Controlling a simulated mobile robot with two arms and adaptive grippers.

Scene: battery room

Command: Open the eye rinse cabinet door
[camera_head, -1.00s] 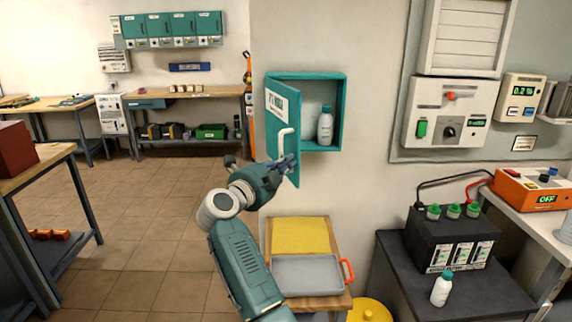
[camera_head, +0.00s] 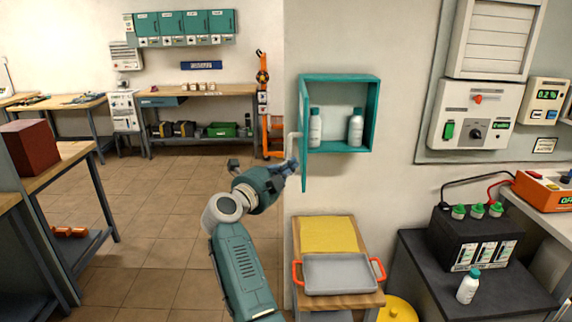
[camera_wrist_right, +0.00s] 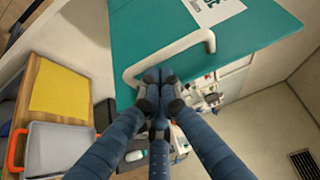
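The teal eye rinse cabinet (camera_head: 376,115) on the wall stands open. Its door (camera_head: 304,130) hangs at the left side and is seen nearly edge-on. The white door handle (camera_head: 293,140) is on the door's outer face, and it shows large in the right wrist view (camera_wrist_right: 170,52). My right gripper (camera_head: 290,168) is at the handle's lower end. In the right wrist view its fingers (camera_wrist_right: 160,82) come close together there and appear shut on the handle, with the contact partly hidden. My left gripper is not in view.
Two white bottles (camera_head: 355,128) stand inside the cabinet. Below it, a small wooden table holds a yellow cloth (camera_head: 328,235) and a grey tray (camera_head: 342,274) with red handles. A black battery (camera_head: 470,238) sits to the right. Open floor (camera_head: 150,215) lies left.

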